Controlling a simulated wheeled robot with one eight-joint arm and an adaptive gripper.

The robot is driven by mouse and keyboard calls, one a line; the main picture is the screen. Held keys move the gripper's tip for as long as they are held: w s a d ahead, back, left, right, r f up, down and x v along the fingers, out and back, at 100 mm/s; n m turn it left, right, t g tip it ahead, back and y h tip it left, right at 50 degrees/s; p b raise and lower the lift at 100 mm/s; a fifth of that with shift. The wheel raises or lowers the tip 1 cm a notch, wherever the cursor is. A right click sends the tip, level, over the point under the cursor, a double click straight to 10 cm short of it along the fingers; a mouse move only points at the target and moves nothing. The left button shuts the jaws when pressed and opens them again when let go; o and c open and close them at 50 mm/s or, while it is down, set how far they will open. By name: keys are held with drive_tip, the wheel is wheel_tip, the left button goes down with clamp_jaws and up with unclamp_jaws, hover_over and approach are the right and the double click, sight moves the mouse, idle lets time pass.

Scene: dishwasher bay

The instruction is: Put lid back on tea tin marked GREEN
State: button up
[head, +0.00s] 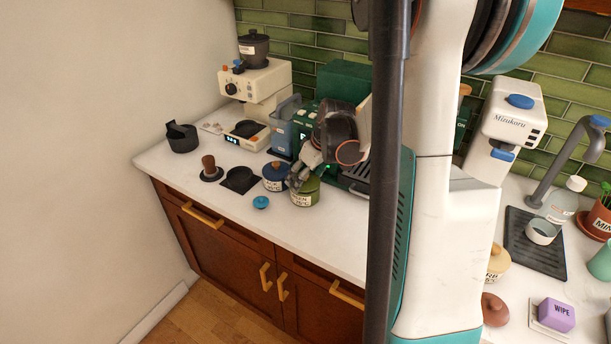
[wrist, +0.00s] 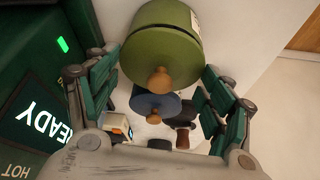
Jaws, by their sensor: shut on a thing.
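The green tea tin (head: 305,198), with a pale label, stands upright near the counter's front edge in the head view. In the wrist view the tin (wrist: 178,14) shows behind its round green lid (wrist: 150,62), which has a wooden knob. The lid lies over the tin's mouth; I cannot tell whether it is fully seated. My gripper (head: 305,178) is above the tin, and in the wrist view its fingers (wrist: 163,82) are on both sides of the lid, shut on it. The gripper partly hides the tin's top in the head view.
A blue tin (head: 275,178) with a knobbed lid stands close left of the green tin. A small blue object (head: 261,202) lies in front. A wooden-handled tamper (head: 209,168) is farther left. The green coffee machine (head: 343,82) is behind. Front counter right of the tin is clear.

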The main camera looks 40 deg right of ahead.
idle(0.9)
drive_tip(key=o, duration=1)
drive_tip(key=shift+c, duration=0.2)
drive_tip(key=shift+o, duration=0.2)
drive_tip(key=shift+r, duration=0.1)
drive_tip(key=shift+r+p, duration=2.4)
drive_tip(key=shift+r, duration=1)
clamp_jaws()
